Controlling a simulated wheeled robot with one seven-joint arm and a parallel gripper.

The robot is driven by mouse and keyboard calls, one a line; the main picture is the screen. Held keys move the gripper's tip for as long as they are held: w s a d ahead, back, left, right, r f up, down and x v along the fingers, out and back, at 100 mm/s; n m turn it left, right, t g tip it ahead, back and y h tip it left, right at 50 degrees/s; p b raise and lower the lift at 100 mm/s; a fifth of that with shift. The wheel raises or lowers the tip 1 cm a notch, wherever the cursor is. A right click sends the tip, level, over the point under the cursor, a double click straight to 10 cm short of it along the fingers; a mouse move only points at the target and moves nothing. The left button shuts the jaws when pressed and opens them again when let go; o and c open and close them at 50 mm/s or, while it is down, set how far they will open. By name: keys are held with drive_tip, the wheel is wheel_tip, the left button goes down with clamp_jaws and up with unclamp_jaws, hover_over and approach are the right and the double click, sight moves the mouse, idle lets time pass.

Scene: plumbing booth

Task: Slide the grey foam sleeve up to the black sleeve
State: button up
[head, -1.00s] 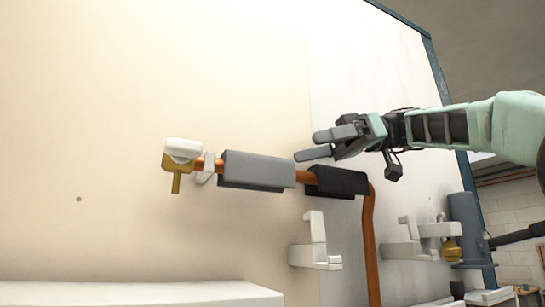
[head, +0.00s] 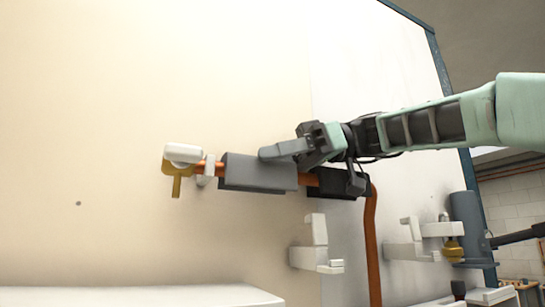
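The grey foam sleeve (head: 256,174) sits around the horizontal copper pipe (head: 308,180) in the head view. The black sleeve (head: 326,188) is on the same pipe to its right, near the bend, partly hidden by my arm. A short stretch of bare copper shows between the two sleeves. My gripper (head: 272,152) is at the upper right part of the grey sleeve, its fingers pointing left and overlapping the sleeve's top edge in the picture. Only one finger shows clearly, so I cannot tell the gap between the fingers or whether they touch the sleeve.
A brass fitting with a white cap (head: 181,158) and a white clip (head: 206,171) are at the pipe's left end. The pipe bends down at right. White brackets (head: 318,247) stand out below the pipe. The wall above is clear.

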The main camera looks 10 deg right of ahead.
drive_tip(key=c, duration=0.6)
drive_tip(key=shift+d, duration=0.1)
drive_tip(key=shift+g, duration=0.3)
drive_tip(key=shift+w+d+r+p, duration=0.1)
drive_tip(key=shift+w+d+p, duration=0.2)
drive_tip(key=shift+d, duration=0.85)
drive_tip(key=shift+w+d+p, duration=0.1)
drive_tip(key=shift+w+d, duration=0.3)
drive_tip(key=shift+d, duration=0.7)
drive_tip(key=o, duration=1.1)
